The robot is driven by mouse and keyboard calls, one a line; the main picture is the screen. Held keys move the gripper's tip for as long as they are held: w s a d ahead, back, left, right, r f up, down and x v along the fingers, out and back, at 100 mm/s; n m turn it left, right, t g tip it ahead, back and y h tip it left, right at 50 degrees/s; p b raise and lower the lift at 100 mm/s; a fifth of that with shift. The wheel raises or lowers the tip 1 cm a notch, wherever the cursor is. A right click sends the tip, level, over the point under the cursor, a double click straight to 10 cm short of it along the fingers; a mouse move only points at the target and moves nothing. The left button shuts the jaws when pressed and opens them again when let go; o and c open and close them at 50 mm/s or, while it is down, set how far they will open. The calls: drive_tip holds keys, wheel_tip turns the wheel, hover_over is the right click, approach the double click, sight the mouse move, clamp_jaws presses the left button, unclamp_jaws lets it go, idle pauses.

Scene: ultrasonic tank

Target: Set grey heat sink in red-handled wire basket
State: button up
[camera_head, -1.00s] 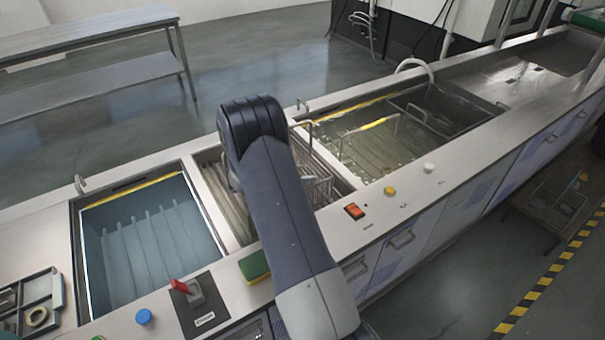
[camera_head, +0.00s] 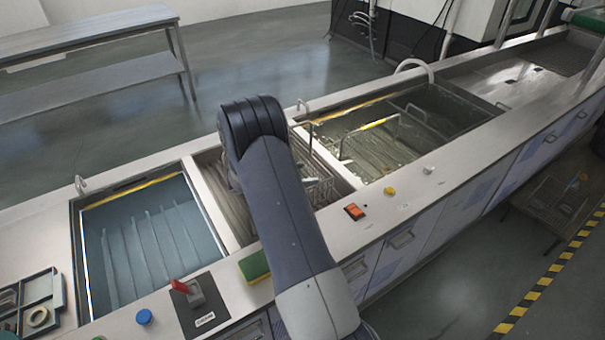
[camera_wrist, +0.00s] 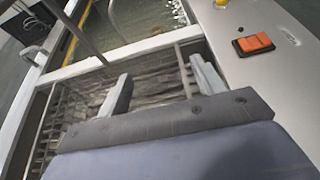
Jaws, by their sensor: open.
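My gripper (camera_wrist: 163,80) is open in the wrist view, its two grey fingers apart and pointing down over the middle tank. A wire basket (camera_wrist: 42,125) shows its mesh and rim around and below the fingers. Part of it also shows in the head view (camera_head: 322,190), beside my arm in the middle tank. I see no red on its visible parts. Between the fingers is a grey, streaked area; I cannot tell whether the grey heat sink is there. In the head view my arm hides the gripper and much of the basket.
A blue-lit tank (camera_head: 150,245) is at left and a tank of murky water (camera_head: 375,150) at right. An orange switch (camera_head: 354,211), a green-yellow sponge (camera_head: 254,266), a red-handled switch (camera_head: 187,292) and a parts tray (camera_head: 58,290) are on the counter.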

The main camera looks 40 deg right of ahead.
drive_tip(key=b+v, duration=0.3)
drive_tip(key=v, duration=0.9)
drive_tip(key=shift+r, duration=0.2)
